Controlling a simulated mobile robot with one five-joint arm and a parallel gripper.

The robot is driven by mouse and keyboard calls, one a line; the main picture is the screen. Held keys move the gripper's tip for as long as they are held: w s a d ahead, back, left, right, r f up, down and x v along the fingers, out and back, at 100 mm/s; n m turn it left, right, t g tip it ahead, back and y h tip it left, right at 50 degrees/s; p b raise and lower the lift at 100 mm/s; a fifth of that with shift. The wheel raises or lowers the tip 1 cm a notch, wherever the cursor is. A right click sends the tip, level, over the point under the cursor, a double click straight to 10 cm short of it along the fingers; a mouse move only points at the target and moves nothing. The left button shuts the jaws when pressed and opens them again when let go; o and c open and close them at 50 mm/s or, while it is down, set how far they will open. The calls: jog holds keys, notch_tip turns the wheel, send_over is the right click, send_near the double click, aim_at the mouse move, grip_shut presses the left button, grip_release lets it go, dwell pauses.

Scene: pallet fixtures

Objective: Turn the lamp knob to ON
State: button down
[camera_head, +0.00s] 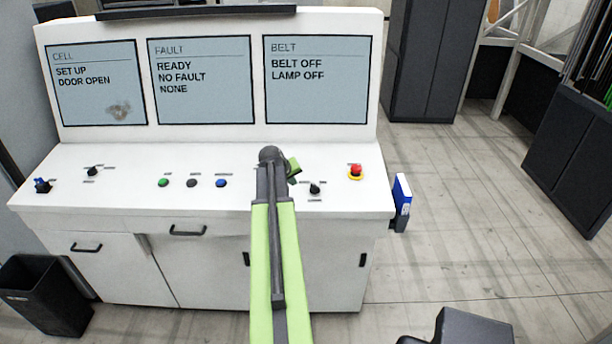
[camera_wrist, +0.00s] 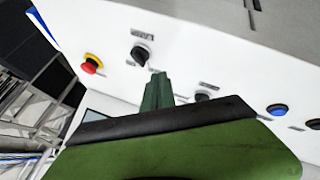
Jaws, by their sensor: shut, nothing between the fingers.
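A black knob (camera_head: 315,188) sits on the white console's right part, under the belt screen. The wrist view shows this knob (camera_wrist: 141,54) and a second dark knob (camera_wrist: 203,96) that my arm hides in the head view. The small labels are unreadable, so I cannot tell which one is the lamp knob. The right screen (camera_head: 317,80) reads "BELT OFF, LAMP OFF". My gripper (camera_head: 294,168) is shut and empty over the panel, left of the visible knob. In the wrist view its green fingertips (camera_wrist: 157,82) point between the two knobs, apparently touching neither.
A red emergency button (camera_head: 356,171) on a yellow base lies to the right. Green (camera_head: 163,182), dark (camera_head: 192,183) and blue (camera_head: 221,183) buttons lie to the left. Two more knobs are at the console's left. A blue-and-white binder (camera_head: 402,195) hangs on its right side.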

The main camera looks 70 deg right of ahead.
aim_at(310, 188)
jog(key=b+x, duration=0.9)
jog(key=x, duration=0.2)
jog(key=shift+a+f, duration=0.15)
jog(key=shift+s+d+r+p, duration=0.2)
jog(key=shift+s+d+r, duration=0.05)
jog(key=shift+s+d, duration=0.25)
jog(key=shift+s+d+r+p, duration=0.25)
jog(key=shift+s+d, duration=0.15)
jog(key=shift+d, duration=0.1)
jog(key=shift+s+d, duration=0.4)
jog(key=shift+s, duration=0.05)
